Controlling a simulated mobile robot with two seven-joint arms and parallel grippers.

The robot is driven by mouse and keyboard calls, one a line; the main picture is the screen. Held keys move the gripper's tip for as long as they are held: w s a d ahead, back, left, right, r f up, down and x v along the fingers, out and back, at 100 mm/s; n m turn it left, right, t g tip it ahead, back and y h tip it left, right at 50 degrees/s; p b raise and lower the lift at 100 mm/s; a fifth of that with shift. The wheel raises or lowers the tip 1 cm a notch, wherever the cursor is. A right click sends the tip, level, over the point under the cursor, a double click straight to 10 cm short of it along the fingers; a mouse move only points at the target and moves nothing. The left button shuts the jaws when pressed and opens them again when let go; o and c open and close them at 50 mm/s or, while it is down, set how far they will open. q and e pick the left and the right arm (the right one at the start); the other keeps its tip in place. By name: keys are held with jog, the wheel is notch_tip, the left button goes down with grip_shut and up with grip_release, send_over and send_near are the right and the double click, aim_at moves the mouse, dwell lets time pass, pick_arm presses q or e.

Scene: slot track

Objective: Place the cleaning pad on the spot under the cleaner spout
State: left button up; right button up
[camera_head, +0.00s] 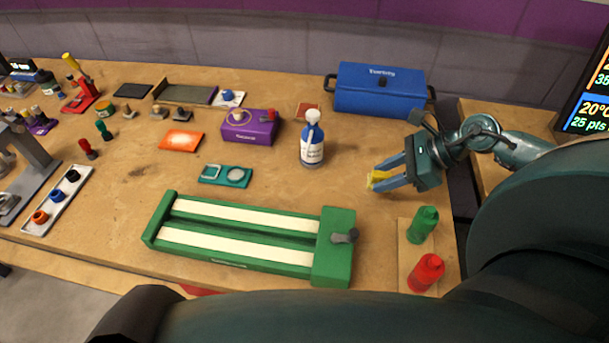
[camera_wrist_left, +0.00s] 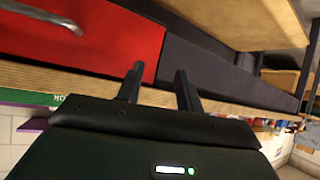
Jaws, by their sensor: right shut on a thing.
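The cleaning pad looks like a small yellow block (camera_head: 379,179), held between the fingers of my right gripper (camera_head: 376,178). My right gripper is shut on it, low over the right part of the table. The cleaner is a blue and white bottle (camera_head: 312,146) with a white spout on top, standing upright to the left of my right gripper. I cannot make out a marked spot under the spout. My left gripper (camera_wrist_left: 158,83) shows in the left wrist view, fingers apart and empty, near a red drawer front (camera_wrist_left: 95,45). It is not seen in the head view.
A green slot track (camera_head: 235,240) lies at the front. Green (camera_head: 422,224) and red (camera_head: 427,272) bottles stand at the right front. A blue toolbox (camera_head: 380,92) stands at the back, a purple box (camera_head: 249,128) left of the cleaner. Bare wood lies between cleaner and right gripper.

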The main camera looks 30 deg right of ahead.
jog(key=w+a, duration=0.2)
jog(key=a, duration=0.1)
jog(key=w+a+p, duration=0.1)
jog(key=w+a, duration=0.2)
jog(key=a, duration=0.1)
jog(key=w+a, duration=0.3)
jog(key=a, duration=0.1)
jog(key=shift+w+a+r, duration=0.2)
jog(key=shift+w, duration=0.05)
jog(key=shift+w+a+f, duration=0.1)
jog(key=shift+a, duration=0.05)
jog(key=shift+w+a+p, duration=0.3)
jog(key=shift+a, duration=0.1)
jog(key=shift+f+p, duration=0.3)
jog(key=shift+f, duration=1.5)
jog(key=shift+f, duration=0.1)
jog(key=o, duration=1)
jog(key=shift+o, duration=0.2)
